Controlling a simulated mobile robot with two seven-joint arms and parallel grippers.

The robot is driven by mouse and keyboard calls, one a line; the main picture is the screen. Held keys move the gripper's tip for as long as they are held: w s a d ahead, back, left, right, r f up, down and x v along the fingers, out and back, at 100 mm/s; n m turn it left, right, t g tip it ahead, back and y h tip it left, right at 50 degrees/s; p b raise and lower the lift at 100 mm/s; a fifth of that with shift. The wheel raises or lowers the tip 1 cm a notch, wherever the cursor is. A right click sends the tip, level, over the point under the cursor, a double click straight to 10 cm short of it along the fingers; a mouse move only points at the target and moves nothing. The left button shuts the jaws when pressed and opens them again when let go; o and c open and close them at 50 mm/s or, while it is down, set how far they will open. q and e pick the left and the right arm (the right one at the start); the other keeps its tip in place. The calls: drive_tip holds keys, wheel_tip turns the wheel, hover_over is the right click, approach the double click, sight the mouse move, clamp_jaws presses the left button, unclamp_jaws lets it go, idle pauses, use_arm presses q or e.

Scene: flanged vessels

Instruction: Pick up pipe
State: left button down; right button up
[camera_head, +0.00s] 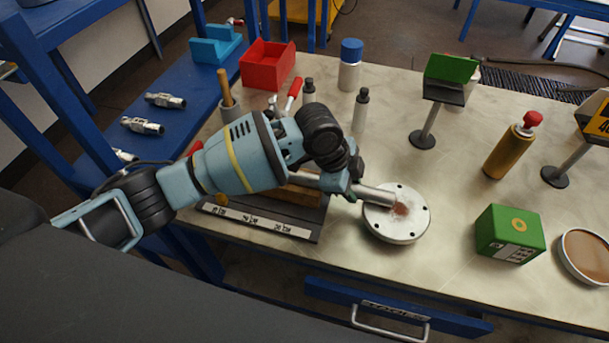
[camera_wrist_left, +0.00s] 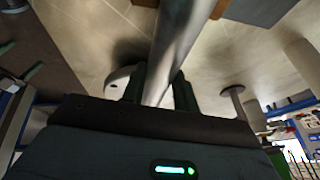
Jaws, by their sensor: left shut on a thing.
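The grey metal pipe (camera_head: 374,194) lies nearly level in my left gripper (camera_head: 346,185), which is shut around it. One end sticks out right over the round white flange (camera_head: 385,228), next to a rusty reddish patch; I cannot tell if they touch. The other end reaches left over a dark stand with a wooden block. In the left wrist view the pipe (camera_wrist_left: 178,48) runs between the two dark fingers (camera_wrist_left: 160,92). My right gripper is not in view.
A green box (camera_head: 509,232) and a brown-filled dish (camera_head: 586,255) are on the right. Bottles (camera_head: 360,110), a red bin (camera_head: 267,66) and a green-topped stand (camera_head: 441,90) stand behind. A blue drawer (camera_head: 392,309) is under the front edge. Bench between flange and green box is clear.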

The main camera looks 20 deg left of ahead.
use_arm(q)
drive_tip(key=shift+r, duration=0.25)
drive_tip(key=shift+w+r, duration=0.1)
drive_tip(key=shift+r, duration=0.2)
drive_tip(key=r, duration=0.2)
drive_tip(key=shift+s+r, duration=0.3)
drive_tip(key=shift+r, duration=0.05)
drive_tip(key=s+r+p, duration=0.1)
drive_tip(key=s, duration=1.4)
drive_tip(key=shift+s+d+r, duration=0.15)
drive_tip(key=shift+s+d, duration=0.15)
drive_tip(key=shift+d, duration=0.1)
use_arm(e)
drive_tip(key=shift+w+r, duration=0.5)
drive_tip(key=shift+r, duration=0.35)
use_arm(q)
drive_tip(key=shift+w, duration=0.1)
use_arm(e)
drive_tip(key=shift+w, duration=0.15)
